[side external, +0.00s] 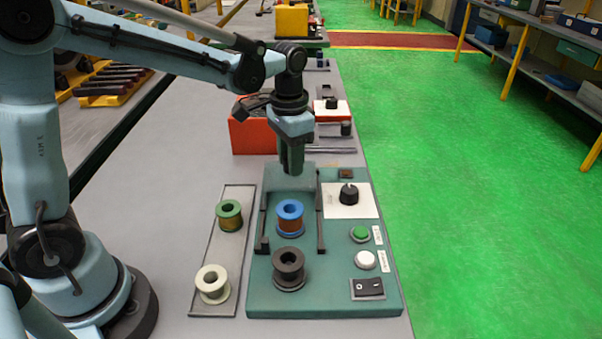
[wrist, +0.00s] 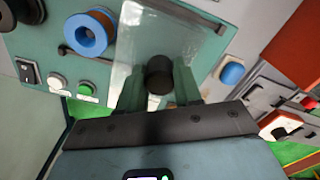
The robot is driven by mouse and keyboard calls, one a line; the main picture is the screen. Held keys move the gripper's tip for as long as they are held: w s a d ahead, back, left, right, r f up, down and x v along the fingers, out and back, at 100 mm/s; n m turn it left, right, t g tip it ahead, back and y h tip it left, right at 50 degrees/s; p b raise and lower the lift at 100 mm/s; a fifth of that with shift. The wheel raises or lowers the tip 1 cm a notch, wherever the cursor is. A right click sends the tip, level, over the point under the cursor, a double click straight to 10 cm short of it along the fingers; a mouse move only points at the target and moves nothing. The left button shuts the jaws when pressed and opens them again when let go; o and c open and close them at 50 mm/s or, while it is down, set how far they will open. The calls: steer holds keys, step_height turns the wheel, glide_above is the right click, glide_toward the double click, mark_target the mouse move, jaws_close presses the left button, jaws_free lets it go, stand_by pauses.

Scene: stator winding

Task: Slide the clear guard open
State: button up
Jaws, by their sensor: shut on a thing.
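The clear guard (wrist: 185,38) is a see-through plate with a black knob (wrist: 158,78) in the wrist view. My gripper (wrist: 158,88) has its two green fingers on either side of this knob and is shut on it. In the side view my gripper (side external: 291,170) points straight down at the far part of the green panel (side external: 330,290), between two black rails (side external: 319,220). The guard is hard to make out there, and the knob is hidden by the fingers. A blue spool (side external: 290,214) stands between the rails, nearer the camera than my gripper.
A black spool (side external: 288,266) stands in front of the blue one. A tray (side external: 214,308) at left holds a green spool (side external: 229,213) and a white spool (side external: 212,282). A dial (side external: 348,195), buttons and a switch (side external: 367,288) line the right side. An orange box (side external: 250,138) stands behind.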

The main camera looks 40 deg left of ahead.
steer(key=shift+w+a, duration=0.8)
steer(key=shift+w, duration=0.1)
steer(key=o, duration=0.8)
steer(key=shift+c, duration=0.2)
steer(key=shift+r, duration=0.1)
steer(key=shift+r, duration=2.9)
steer(key=shift+s, duration=0.15)
